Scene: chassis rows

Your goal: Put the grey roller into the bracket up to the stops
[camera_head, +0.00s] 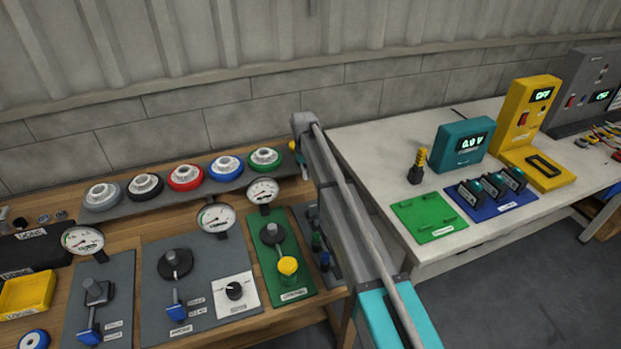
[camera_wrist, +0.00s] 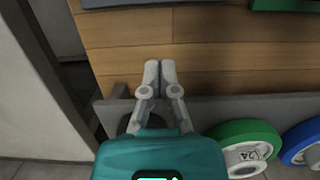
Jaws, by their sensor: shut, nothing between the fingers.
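The grey roller (camera_head: 103,196) is a wheel with a white hub, at the left end of a row of wheels on a grey rail (camera_head: 125,211) at the back of the wooden bench. I cannot make out for certain which thing is the bracket. My gripper (camera_wrist: 160,66) is shut and empty in the wrist view, its fingertips together over bare wood near the rail's end. The grey roller is not in the wrist view. In the head view my arm hides the bench's right end, and my fingers cannot be made out.
Black (camera_head: 145,187), red (camera_head: 185,178), blue (camera_head: 226,168) and green (camera_head: 264,160) wheels stand along the rail. Gauges (camera_head: 216,217) and valve panels (camera_head: 180,280) fill the bench front. A yellow tray (camera_head: 27,294) is far left. A white table (camera_head: 400,150) with meters stands right.

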